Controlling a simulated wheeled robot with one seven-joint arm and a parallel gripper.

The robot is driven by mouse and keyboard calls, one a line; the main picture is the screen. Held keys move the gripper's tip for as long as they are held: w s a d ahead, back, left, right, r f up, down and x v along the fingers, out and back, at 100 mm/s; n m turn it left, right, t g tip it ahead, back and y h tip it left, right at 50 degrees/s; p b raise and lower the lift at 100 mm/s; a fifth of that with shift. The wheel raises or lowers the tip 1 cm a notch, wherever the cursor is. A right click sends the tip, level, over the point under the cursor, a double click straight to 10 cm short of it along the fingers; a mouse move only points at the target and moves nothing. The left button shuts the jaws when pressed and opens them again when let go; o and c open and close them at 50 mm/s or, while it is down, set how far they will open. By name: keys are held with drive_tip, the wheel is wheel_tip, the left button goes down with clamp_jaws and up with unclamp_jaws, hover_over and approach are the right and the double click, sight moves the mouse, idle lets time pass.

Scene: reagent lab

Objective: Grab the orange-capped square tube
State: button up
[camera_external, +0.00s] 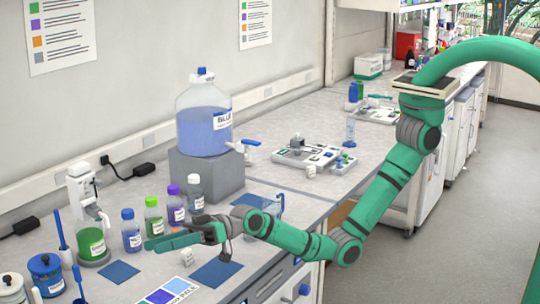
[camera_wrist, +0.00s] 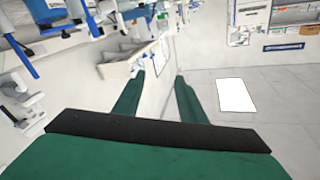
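I cannot make out an orange-capped square tube in either view. My gripper (camera_external: 172,241) is at the left in the external view, held level above the near bench, beside the row of capped bottles. In the wrist view my gripper (camera_wrist: 158,88) shows two green fingers apart with nothing between them. A small white block (camera_external: 187,257) is on the bench just below my gripper; no orange shows on it. A grey tray (camera_external: 292,155) holds several small items farther along the bench, too small to tell apart.
Bottles with green (camera_external: 153,215), blue (camera_external: 131,231) and purple (camera_external: 176,206) caps stand close to my gripper. A large blue carboy (camera_external: 204,115) rests on a grey block (camera_external: 207,175). Blue mats (camera_external: 216,273) lie on the bench. Bench surface near the tray is partly clear.

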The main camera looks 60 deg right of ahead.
drive_tip(key=w+d+f+m+t+h, duration=0.1)
drive_tip(key=w+d+f+t+h, duration=0.1)
drive_tip(key=d, duration=0.4)
drive_tip(key=w+d+f+m+t+h, duration=0.2)
drive_tip(key=w+d+f+h, duration=0.3)
drive_tip(key=d+f, duration=0.1)
drive_tip(key=w+d+f+m+t+h, duration=0.1)
drive_tip(key=w+d+f+t+h, duration=0.1)
drive_tip(key=d, duration=0.4)
drive_tip(key=shift+w+f+m+h, duration=0.2)
drive_tip(key=shift+w+f+h, duration=0.2)
drive_tip(key=shift+f, duration=0.2)
drive_tip(key=shift+w+f+m+h, duration=0.25)
drive_tip(key=shift+f+h, duration=0.15)
drive_tip(key=shift+f, duration=0.15)
drive_tip(key=d+m+h, duration=0.1)
drive_tip(key=d, duration=0.2)
drive_tip(key=w+d+f+m+t+h, duration=0.1)
drive_tip(key=d+h, duration=0.1)
drive_tip(key=d, duration=0.1)
drive_tip(key=w+d+m+h, duration=0.1)
drive_tip(key=d, duration=0.2)
drive_tip(key=shift+d+f+t+h, duration=0.25)
drive_tip(key=shift+f+t+h, duration=0.05)
drive_tip(key=shift+t, duration=0.1)
drive_tip(key=shift+w+d+f, duration=0.1)
drive_tip(key=shift+w+f, duration=0.05)
drive_tip(key=shift+w, duration=0.1)
drive_tip(key=x, duration=1)
drive_tip(key=shift+w, duration=0.1)
